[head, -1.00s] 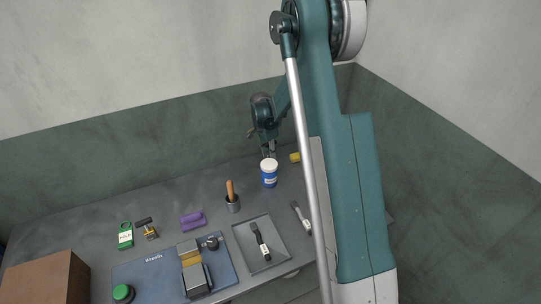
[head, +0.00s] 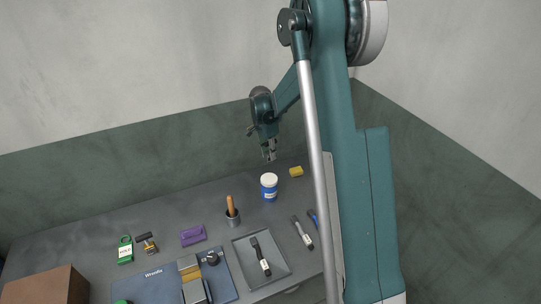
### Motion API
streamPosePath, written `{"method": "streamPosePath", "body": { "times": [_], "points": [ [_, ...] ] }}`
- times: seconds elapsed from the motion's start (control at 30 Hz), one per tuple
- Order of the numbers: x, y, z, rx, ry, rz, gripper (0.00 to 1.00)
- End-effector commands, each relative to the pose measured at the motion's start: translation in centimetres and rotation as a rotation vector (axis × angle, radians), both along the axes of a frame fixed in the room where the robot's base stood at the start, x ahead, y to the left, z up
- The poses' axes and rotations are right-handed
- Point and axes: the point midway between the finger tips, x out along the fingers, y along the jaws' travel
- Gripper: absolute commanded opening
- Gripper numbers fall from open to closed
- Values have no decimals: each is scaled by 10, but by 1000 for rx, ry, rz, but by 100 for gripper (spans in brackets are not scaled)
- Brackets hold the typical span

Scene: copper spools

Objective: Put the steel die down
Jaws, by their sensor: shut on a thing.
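My gripper (head: 269,154) hangs fingers-down above the back of the bench, just behind and above the white-lidded blue jar in the picture. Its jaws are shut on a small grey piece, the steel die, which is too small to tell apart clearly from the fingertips. The gripper appears clear of the jar and the bench top. No other steel die can be made out on the bench.
The blue jar (head: 269,187) stands below the gripper, with a yellow block (head: 296,171) to its right. Bench left of the jar is clear.

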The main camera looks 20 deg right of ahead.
Motion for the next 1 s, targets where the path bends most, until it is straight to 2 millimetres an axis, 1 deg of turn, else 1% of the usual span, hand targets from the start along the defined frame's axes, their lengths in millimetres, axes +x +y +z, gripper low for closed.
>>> {"method": "streamPosePath", "body": {
  "times": [0.73, 0.87, 1.0],
  "points": [
    [1, 2, 0, 0, -1, 3, 0],
    [3, 11, 0, 0, 0, 16, 0],
    [8, 29, 0, 0, 0, 42, 0]
  ]
}}
